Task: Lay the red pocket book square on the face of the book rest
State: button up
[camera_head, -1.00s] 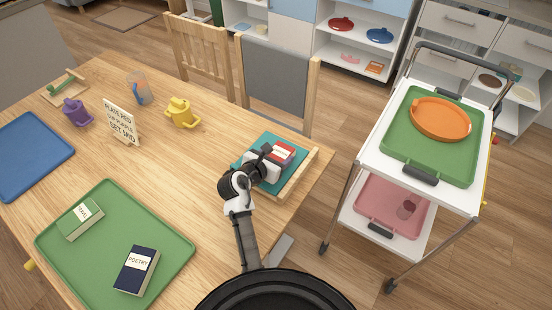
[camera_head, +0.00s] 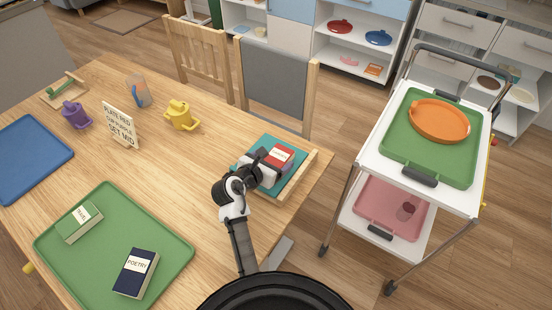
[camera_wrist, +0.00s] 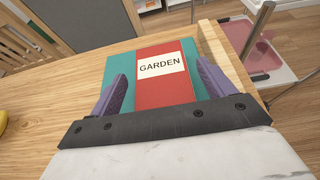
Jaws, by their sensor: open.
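The red pocket book (camera_head: 281,156), labelled GARDEN, lies on the teal face of the book rest (camera_head: 297,178) at the table's right end. In the wrist view the red book (camera_wrist: 165,92) looks roughly in line with the teal face (camera_wrist: 120,70), which shows on both sides of it. My gripper (camera_head: 255,165) is at the near left side of the book. In the wrist view its two purple fingers (camera_wrist: 163,88) are apart, one on each side of the book, with gaps between. The book's near end is hidden behind the gripper body.
A wooden ledge (camera_wrist: 228,55) runs along the rest's right side. A green tray (camera_head: 180,240) with a green book (camera_head: 79,222) and a navy POETRY book (camera_head: 136,272) lies at the near left. A white trolley (camera_head: 372,150) stands right of the table.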

jog(key=b+v, duration=0.1)
jog(key=v, duration=0.9)
jog(key=shift+s, duration=0.15)
jog(key=shift+a, duration=0.1)
